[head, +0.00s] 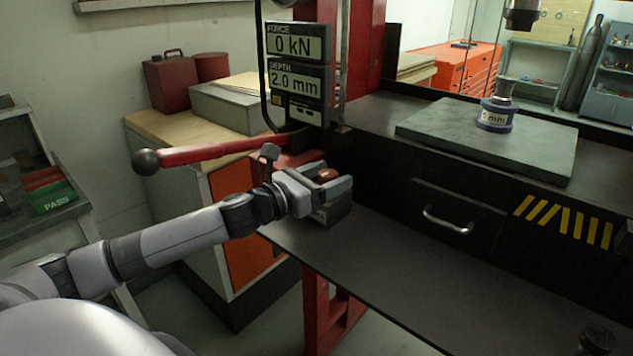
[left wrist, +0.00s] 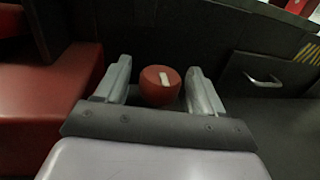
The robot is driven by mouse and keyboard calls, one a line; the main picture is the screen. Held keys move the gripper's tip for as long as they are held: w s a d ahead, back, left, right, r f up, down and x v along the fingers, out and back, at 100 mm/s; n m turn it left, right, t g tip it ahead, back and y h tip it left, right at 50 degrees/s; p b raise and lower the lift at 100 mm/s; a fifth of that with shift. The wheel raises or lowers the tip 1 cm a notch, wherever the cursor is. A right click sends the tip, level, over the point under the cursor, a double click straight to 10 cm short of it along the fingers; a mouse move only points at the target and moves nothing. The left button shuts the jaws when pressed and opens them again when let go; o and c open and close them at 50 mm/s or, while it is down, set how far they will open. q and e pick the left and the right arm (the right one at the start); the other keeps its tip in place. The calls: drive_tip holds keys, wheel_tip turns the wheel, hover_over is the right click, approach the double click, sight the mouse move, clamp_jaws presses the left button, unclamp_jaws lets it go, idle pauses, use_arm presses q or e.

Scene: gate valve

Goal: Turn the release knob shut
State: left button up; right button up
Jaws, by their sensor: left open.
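The release knob (left wrist: 160,86) is round and red with a white bar marking on its face. In the left wrist view it sits between the two fingers of my left gripper (left wrist: 160,88), with a small gap visible on each side. In the head view the knob (head: 327,175) shows as a small red patch between the fingers of my left gripper (head: 335,182). The left gripper is open around the knob. The knob's lower part is hidden by the gripper. My right gripper is not in view.
A red lever with a black ball end (head: 146,162) extends left, above my left arm. A display (head: 296,65) reads 0 kN and 2.0 mm. A drawer with a handle (head: 447,220) is to the right.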

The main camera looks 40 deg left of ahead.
sight(320, 182)
use_arm(q)
drive_tip(key=v, duration=0.2)
drive_tip(key=b+v, duration=0.1)
drive_tip(key=v, duration=0.1)
drive_tip(key=shift+f, duration=0.2)
drive_tip(key=shift+b+v, duration=0.65)
drive_tip(key=shift+v, duration=0.8)
drive_tip(key=shift+r, duration=0.2)
